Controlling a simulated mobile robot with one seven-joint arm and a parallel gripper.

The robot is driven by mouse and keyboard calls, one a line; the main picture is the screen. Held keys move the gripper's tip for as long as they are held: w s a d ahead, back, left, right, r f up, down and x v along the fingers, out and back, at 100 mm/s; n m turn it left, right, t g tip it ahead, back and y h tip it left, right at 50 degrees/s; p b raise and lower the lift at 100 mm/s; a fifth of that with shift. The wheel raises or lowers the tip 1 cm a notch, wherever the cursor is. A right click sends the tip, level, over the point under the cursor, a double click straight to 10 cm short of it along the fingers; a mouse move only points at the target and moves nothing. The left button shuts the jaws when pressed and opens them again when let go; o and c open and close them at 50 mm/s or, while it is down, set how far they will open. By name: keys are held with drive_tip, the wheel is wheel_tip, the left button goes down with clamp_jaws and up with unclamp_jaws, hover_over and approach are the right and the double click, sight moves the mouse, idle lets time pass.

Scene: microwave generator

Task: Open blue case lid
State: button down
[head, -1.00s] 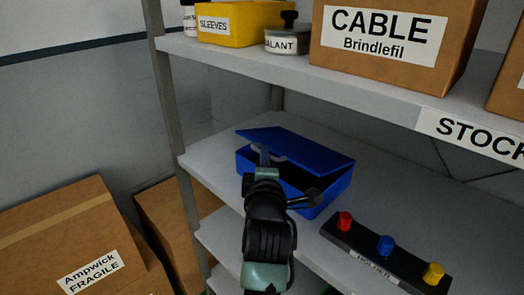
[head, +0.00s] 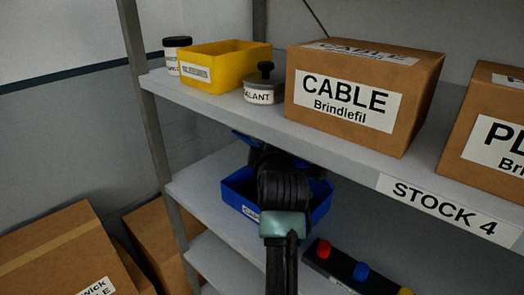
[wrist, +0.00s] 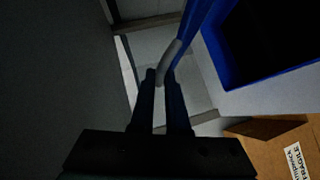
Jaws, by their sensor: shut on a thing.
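The blue case (head: 238,203) sits on the middle shelf, and its open inside shows in the wrist view (wrist: 262,45). Its blue lid (wrist: 205,22) stands steeply raised, seen nearly edge-on in the wrist view. In the head view only a bit of the lid shows, under the upper shelf, and my arm hides much of the case. A curved grey handle (wrist: 172,58) is on the lid. My gripper (wrist: 161,82) is shut on this handle. Its fingers are hidden in the head view.
The upper shelf (head: 330,150) is close above my wrist and the lid, carrying a yellow bin (head: 225,65), a sealant jar (head: 263,88) and a cable box (head: 360,95). A black strip with coloured knobs (head: 345,270) lies right of the case. Cartons (head: 60,245) stand at left.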

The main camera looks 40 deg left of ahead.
drive_tip(key=shift+w+r, duration=0.1)
idle(0.3)
drive_tip(key=c, duration=0.9)
unclamp_jaws()
drive_tip(key=b+v, duration=0.2)
drive_tip(key=v, duration=1.1)
